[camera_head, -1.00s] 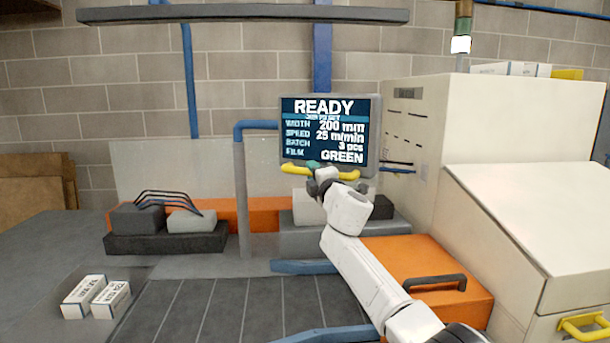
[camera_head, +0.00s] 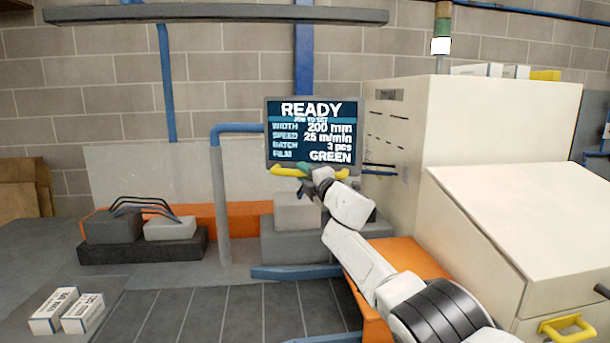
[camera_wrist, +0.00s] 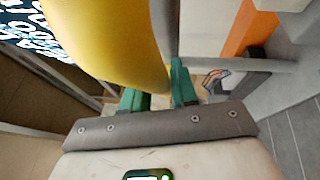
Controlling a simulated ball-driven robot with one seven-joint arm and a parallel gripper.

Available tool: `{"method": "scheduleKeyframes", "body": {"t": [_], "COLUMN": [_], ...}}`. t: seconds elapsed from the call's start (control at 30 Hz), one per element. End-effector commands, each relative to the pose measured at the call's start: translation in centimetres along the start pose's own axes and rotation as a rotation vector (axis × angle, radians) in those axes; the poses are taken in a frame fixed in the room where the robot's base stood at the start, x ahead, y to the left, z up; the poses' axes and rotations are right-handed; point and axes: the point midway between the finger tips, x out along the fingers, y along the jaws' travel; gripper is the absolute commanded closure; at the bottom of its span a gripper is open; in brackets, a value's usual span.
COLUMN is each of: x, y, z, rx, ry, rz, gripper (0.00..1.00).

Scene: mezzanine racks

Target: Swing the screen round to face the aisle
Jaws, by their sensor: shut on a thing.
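The screen (camera_head: 312,130) shows READY with width, speed, batch and film lines, and its face is toward my head camera. It hangs on a blue and grey bent post (camera_head: 222,190). A yellow handle bar (camera_head: 288,171) runs along its lower edge. My gripper (camera_head: 308,173) is at this handle, its green fingers shut on it. In the wrist view the yellow handle (camera_wrist: 110,40) fills the upper middle, with the green fingers (camera_wrist: 160,88) against its end. Part of the screen (camera_wrist: 32,28) shows at the top left. The handle's part between the fingers is mostly hidden.
A large cream machine cabinet (camera_head: 470,120) stands close at the right, with a yellow handle (camera_head: 566,327) low on it. An orange cover (camera_head: 405,258) lies under my arm. Two small boxes (camera_head: 52,310) sit at the lower left. A grey beam (camera_head: 215,14) crosses overhead.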

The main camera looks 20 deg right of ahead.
Motion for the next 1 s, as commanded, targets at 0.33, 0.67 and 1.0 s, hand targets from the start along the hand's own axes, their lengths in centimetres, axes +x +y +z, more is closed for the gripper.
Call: {"method": "scheduleKeyframes", "body": {"t": [0.33,0.67,1.0], "x": [0.0,0.0,-1.4], "y": [-0.2,0.0,0.1], "z": [0.0,0.0,0.3], "rx": [0.000,-0.001,-0.005], "ry": [0.000,0.000,0.000], "rz": [-0.003,-0.001,-0.002], "gripper": [0.60,0.53,0.53]}}
